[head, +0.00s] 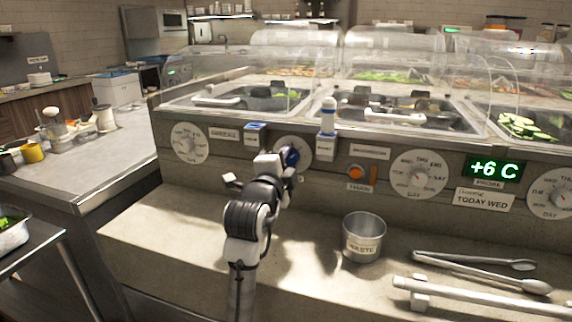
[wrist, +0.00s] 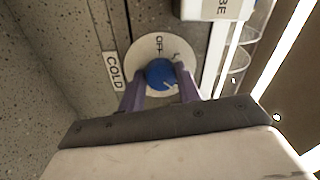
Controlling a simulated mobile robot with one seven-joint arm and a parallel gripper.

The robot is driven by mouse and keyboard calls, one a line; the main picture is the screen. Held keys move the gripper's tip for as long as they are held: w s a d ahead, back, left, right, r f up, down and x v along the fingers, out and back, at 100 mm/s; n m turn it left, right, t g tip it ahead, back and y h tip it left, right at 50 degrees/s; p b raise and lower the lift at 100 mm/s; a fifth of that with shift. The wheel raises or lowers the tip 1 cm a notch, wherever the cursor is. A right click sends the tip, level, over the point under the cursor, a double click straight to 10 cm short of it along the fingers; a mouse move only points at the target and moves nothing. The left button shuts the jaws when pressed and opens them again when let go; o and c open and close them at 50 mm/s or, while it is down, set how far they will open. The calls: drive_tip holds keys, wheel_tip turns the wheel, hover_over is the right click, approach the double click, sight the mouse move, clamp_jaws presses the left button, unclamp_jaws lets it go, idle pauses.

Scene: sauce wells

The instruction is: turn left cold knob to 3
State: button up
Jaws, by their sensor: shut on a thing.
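The cold knob is a round blue knob (wrist: 160,73) on a pale dial plate (wrist: 148,48). The plate reads OFF, and a COLD label (wrist: 113,72) sits beside it. In the wrist view my gripper (wrist: 159,84) has one purple finger on each side of the knob and is shut on it. A small white mark shows on the knob's lower right; the finger there hides part of the scale, so I cannot read the setting. In the head view the blue knob (head: 291,157) shows at the tip of my gripper (head: 283,161), in front of the dial plate (head: 302,148).
Day dials (head: 417,175) and an orange button (head: 355,172) are on the counter front to the right.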

drive_tip(key=o, duration=1)
drive_tip(key=shift+c, duration=0.2)
drive_tip(key=b+v, duration=0.1)
drive_tip(key=v, duration=1.2)
drive_tip(key=shift+s, duration=0.45)
drive_tip(key=shift+f, duration=0.1)
